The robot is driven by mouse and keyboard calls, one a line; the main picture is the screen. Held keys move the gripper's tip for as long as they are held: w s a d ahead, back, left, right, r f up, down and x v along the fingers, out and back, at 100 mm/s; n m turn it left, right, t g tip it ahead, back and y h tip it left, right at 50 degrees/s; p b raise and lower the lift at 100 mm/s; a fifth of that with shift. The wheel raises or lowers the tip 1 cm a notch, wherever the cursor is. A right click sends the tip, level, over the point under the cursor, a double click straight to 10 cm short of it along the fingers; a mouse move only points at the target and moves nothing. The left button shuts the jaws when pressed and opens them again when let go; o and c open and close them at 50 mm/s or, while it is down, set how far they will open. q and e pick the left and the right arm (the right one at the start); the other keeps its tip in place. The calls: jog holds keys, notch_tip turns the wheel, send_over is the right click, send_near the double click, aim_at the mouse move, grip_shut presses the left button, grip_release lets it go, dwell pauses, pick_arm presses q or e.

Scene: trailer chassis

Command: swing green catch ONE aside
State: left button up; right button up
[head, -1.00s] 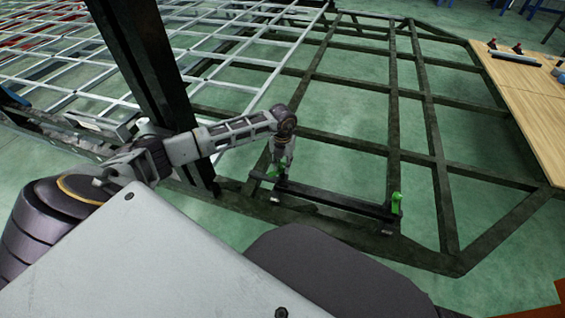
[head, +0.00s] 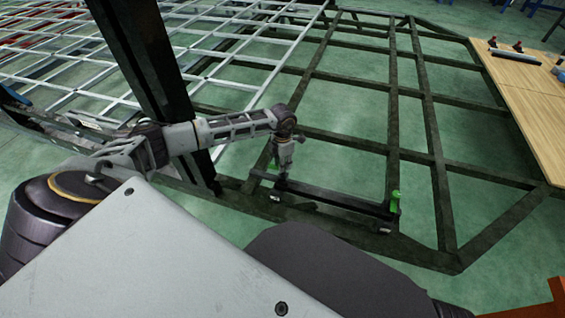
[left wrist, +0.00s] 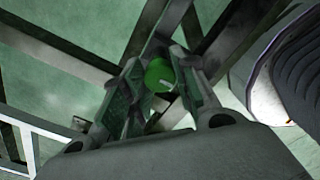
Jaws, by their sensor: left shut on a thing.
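My left gripper (head: 282,180) reaches down at the left end of a dark bar (head: 340,197) lying low on the chassis frame. In the left wrist view its two fingers (left wrist: 158,80) stand on either side of a round green catch (left wrist: 158,71), shut on it. A second green catch (head: 394,201) stands upright at the bar's right end, apart from the gripper. No marking shows which catch is ONE. My right gripper is not in view.
The dark chassis frame (head: 430,150) spreads around the bar, with green floor showing between its beams. A dark post (head: 150,80) stands close behind my left arm. A pale metal grid (head: 235,50) lies at back left. A wooden table (head: 530,100) is at the right.

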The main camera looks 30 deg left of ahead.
pick_arm(q)
jog(key=shift+m, duration=0.3)
jog(key=o, duration=1)
notch_tip(320, 180, up, 12)
dwell(0.7)
jog(key=shift+s, duration=0.1)
dwell(0.5)
